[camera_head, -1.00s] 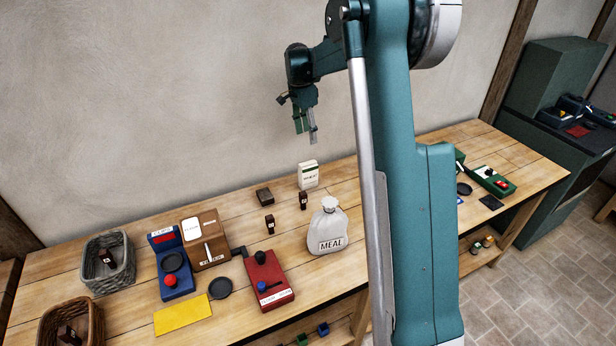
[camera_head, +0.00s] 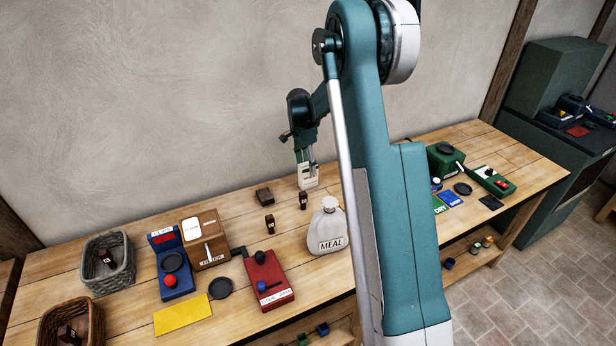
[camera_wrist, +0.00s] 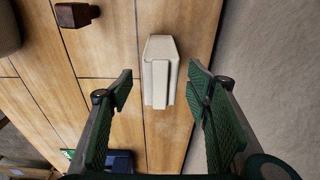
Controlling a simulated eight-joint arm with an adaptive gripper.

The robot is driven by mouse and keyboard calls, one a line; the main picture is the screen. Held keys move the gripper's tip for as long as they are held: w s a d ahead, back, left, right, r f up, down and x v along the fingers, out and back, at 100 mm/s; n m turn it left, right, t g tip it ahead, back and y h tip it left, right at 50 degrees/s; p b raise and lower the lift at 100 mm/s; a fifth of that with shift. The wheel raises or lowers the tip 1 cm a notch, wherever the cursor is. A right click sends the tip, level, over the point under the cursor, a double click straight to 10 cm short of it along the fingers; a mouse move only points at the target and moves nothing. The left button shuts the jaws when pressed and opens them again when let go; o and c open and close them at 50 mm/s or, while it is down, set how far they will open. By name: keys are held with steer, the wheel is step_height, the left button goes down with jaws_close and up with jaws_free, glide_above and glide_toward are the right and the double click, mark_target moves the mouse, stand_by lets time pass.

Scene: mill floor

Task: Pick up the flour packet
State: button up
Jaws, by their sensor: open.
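The flour packet is a white upright packet (camera_head: 308,183) near the back edge of the table, close to the wall. In the wrist view its folded top (camera_wrist: 160,75) shows between and a little beyond the two green finger pads. My gripper (camera_head: 308,170) hangs right at the packet in the head view and covers part of it. My gripper (camera_wrist: 163,90) is open in the wrist view, with a gap visible on each side of the packet. The label is partly hidden by my gripper.
A dark brown block (camera_head: 264,196) and small dark weights (camera_head: 303,201) stand left of the packet. A MEAL sack (camera_head: 327,232) stands in front. A red device (camera_head: 268,280) is further forward left. The plaster wall (camera_head: 150,100) rises close behind the packet.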

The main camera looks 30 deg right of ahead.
mark_target(309, 177)
steer(key=shift+d+f, duration=0.15)
steer(key=shift+f, duration=1.05)
steer(key=shift+d+f, duration=0.15)
steer(key=shift+f, duration=1.15)
steer(key=shift+d+f, duration=0.1)
steer(key=shift+f, duration=1.2)
steer(key=c, duration=1.2)
steer(key=shift+r, duration=0.15)
steer(key=shift+r, duration=4.85)
